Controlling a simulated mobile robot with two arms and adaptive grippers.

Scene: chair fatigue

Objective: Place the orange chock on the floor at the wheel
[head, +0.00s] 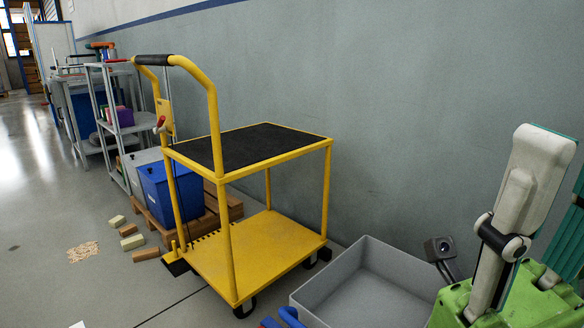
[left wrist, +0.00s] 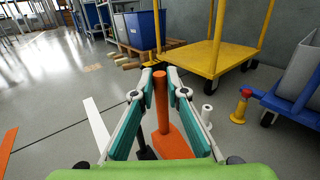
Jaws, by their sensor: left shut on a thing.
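The orange chock (left wrist: 172,143) is in the left wrist view, with an upright orange handle above a wide base. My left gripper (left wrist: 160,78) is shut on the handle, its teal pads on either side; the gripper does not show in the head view. The yellow trolley (head: 262,262) has a black front wheel (head: 244,307) in the head view.
A grey bin (head: 365,290) stands right of the trolley, with blue parts beside it. A yellow item with a red top (left wrist: 240,108) and a small white roll (left wrist: 207,113) are on the floor. Wooden blocks (head: 146,254) lie left of the trolley. Floor further left is mostly open.

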